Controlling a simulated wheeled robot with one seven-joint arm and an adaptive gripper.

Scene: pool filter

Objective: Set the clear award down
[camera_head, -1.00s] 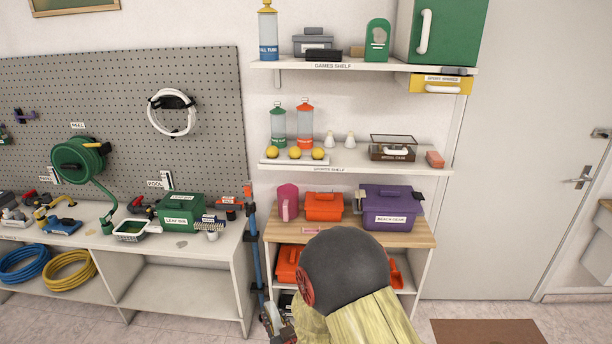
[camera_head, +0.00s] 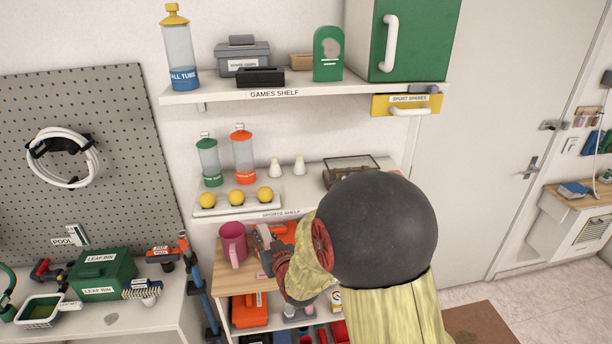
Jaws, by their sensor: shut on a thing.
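The award's outline cannot be made out against the gripper. My dark round arm joint hides the right part of this shelf and part of the sports shelf.
The sports shelf (camera_head: 238,213) above holds yellow balls, a green and a red-orange bottle, two white pieces and a model case (camera_head: 350,168). The games shelf (camera_head: 275,93) is higher. The leaf bin (camera_head: 103,273) stands on the left bench. A blue pole (camera_head: 200,292) stands beside the shelves.

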